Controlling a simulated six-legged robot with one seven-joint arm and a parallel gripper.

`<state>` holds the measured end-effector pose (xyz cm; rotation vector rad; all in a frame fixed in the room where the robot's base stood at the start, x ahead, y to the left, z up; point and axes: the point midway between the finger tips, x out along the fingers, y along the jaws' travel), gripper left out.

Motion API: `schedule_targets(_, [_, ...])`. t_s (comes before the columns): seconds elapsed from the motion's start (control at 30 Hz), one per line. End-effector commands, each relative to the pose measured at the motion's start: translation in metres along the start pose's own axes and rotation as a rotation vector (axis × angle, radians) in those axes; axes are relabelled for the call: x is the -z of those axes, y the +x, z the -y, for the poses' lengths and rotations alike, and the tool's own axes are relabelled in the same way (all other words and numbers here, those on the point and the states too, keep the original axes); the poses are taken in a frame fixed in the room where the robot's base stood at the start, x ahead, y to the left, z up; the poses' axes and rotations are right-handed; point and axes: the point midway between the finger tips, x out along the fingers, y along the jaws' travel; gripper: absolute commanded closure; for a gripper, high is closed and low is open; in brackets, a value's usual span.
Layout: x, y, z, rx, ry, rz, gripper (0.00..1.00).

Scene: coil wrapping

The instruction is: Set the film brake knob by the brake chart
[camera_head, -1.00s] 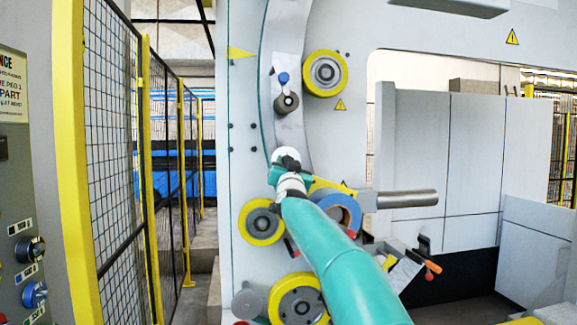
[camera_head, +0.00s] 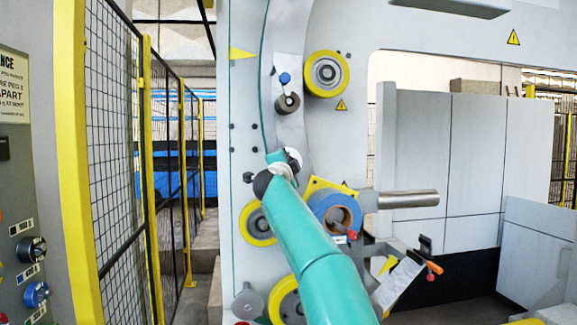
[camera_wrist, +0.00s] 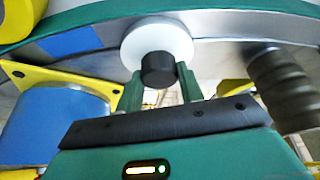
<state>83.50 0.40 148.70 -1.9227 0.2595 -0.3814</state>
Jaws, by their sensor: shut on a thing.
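In the wrist view, a black knob (camera_wrist: 158,69) stands in front of a round white disc (camera_wrist: 155,36) on the machine's curved grey band. My gripper (camera_wrist: 160,80) has its two green fingers on either side of the black knob and is shut on it. No marks or pointer on the knob or disc are readable. In the head view, the white disc (camera_head: 293,158) shows at the lower part of the curved band, with my gripper (camera_head: 281,158) against it; the knob is mostly hidden there. I cannot make out a brake chart in either view.
A blue roll (camera_head: 322,203) with a yellow plate sits close right of my arm; it is at the left in the wrist view (camera_wrist: 60,125). Yellow-rimmed rollers (camera_head: 325,73) are above and below. A mesh fence (camera_head: 115,150) and control panel (camera_head: 25,200) stand left.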

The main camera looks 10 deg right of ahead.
Motion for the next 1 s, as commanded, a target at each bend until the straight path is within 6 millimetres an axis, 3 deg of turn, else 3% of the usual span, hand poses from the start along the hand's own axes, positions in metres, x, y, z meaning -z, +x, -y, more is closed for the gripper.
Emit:
schedule_targets(0.3, [-0.0001, -0.0001, 0.0012, -0.056, 0.139, 0.000, 0.85])
schedule_targets(0.87, [0.0004, -0.0003, 0.0015, -0.069, 0.170, -0.001, 0.85])
schedule_targets(0.9, [0.0004, -0.0003, 0.0016, -0.069, 0.170, -0.001, 0.59])
schedule_targets(1.0, [0.0004, -0.0003, 0.0014, -0.069, 0.170, -0.001, 0.41])
